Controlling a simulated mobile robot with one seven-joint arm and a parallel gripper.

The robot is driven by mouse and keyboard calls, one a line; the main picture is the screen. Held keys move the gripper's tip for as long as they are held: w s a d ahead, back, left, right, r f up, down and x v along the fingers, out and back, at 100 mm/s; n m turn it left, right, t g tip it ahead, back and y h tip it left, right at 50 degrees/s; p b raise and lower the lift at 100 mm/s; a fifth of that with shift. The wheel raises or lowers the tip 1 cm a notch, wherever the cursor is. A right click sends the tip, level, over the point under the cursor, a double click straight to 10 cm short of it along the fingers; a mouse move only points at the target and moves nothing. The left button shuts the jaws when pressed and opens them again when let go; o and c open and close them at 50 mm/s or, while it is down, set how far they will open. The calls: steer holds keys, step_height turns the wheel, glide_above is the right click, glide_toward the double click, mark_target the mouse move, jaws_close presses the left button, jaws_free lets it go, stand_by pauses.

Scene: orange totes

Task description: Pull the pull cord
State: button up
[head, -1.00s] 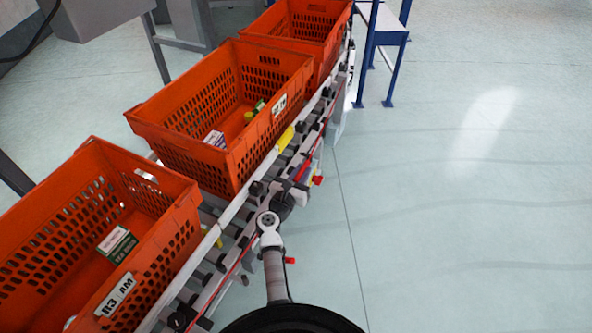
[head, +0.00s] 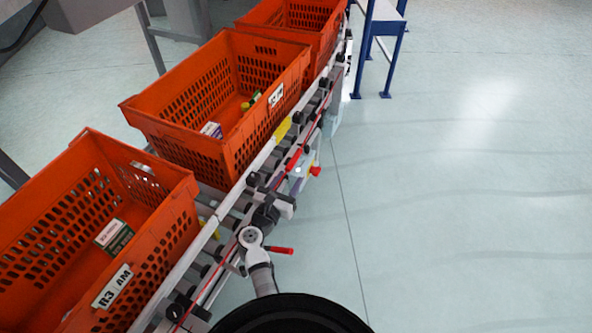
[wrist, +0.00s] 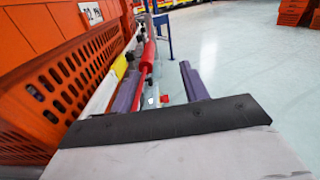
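The red pull cord (head: 224,262) runs along the right side of the conveyor, with a thicker red section (head: 294,160) ahead of my gripper. In the wrist view the thicker red section (wrist: 149,57) lies just beyond the fingertips, nearer the left finger. My gripper (head: 287,200) is beside the conveyor's outer edge, low and close to the cord line. Its two purple fingers (wrist: 160,78) are spread apart with nothing held between them. I cannot tell whether the left finger touches the cord.
Orange totes (head: 184,160) with small boxes inside stand on the conveyor (head: 236,197) to the left. A yellow part (head: 282,131) sits on its rail. A blue-legged stand (head: 381,50) is at the far end. The pale floor (head: 460,200) on the right is clear.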

steer(key=v, duration=0.6)
steer(key=shift+b, duration=0.4)
